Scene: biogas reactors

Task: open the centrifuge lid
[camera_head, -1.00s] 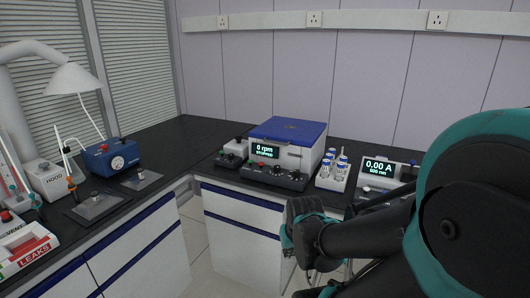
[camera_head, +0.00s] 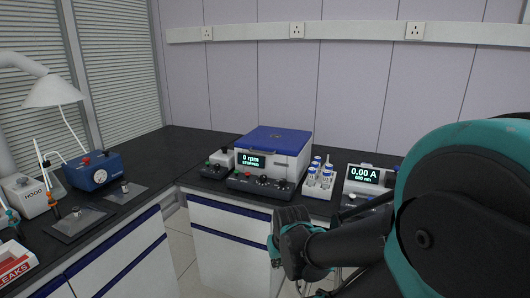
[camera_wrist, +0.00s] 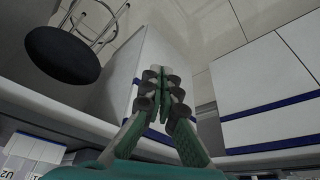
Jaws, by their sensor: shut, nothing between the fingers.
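The centrifuge (camera_head: 272,153) stands on the black bench against the back wall. Its blue lid (camera_head: 277,138) lies flat on top and is closed. Its display reads 0 rpm, stopped, and a control panel with knobs sits at its front. My gripper (camera_wrist: 159,72) shows in the wrist view with its fingers together and nothing between them. It points down at cabinet fronts and floor, and the centrifuge is not in that view. In the head view my arm is at the right, and its end is in front of the bench, below the centrifuge.
Right of the centrifuge stand a rack of capped tubes (camera_head: 319,180) and a meter reading 0.00 A (camera_head: 364,174). A small control box (camera_head: 216,163) is at its left. A blue pump unit (camera_head: 94,169) stands on the left bench. A black stool (camera_wrist: 62,54) shows in the wrist view.

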